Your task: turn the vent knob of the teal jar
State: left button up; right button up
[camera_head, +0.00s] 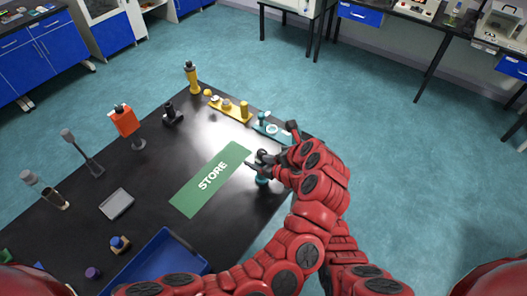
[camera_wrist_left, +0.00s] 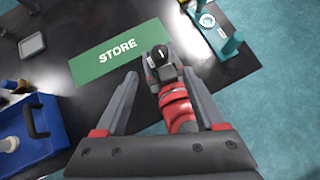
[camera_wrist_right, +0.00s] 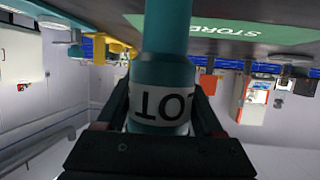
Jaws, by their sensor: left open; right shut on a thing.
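The teal jar (camera_wrist_right: 160,75) fills the middle of the right wrist view, with a white label band around it. My right gripper (camera_wrist_right: 161,92) is shut on the jar's body, one finger on each side. In the left wrist view, a black knob-like top with a white mark (camera_wrist_left: 160,56) shows just beyond my left gripper (camera_wrist_left: 160,76). That gripper is open, its fingers apart on either side of the red right arm. In the head view, a bit of the jar (camera_head: 262,181) shows under the dark fingers; my arms hide the rest. I cannot tell whether the left fingers touch the knob.
A green STORE mat (camera_head: 190,200) lies left of the jar on the black table. A teal holder (camera_head: 268,128) and a yellow holder (camera_head: 228,108) stand behind. A blue bin (camera_head: 150,268) sits at the near edge. An orange device (camera_head: 125,121) stands far left.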

aim_at(262, 152)
pick_arm(q)
jog(key=x, duration=0.9)
jog(key=shift+w+a+f, duration=0.15)
jog(key=shift+w, duration=0.15)
jog(key=shift+w+a+f, duration=0.25)
jog(key=shift+w+f, duration=0.1)
jog(key=shift+f, duration=0.2)
grip_shut()
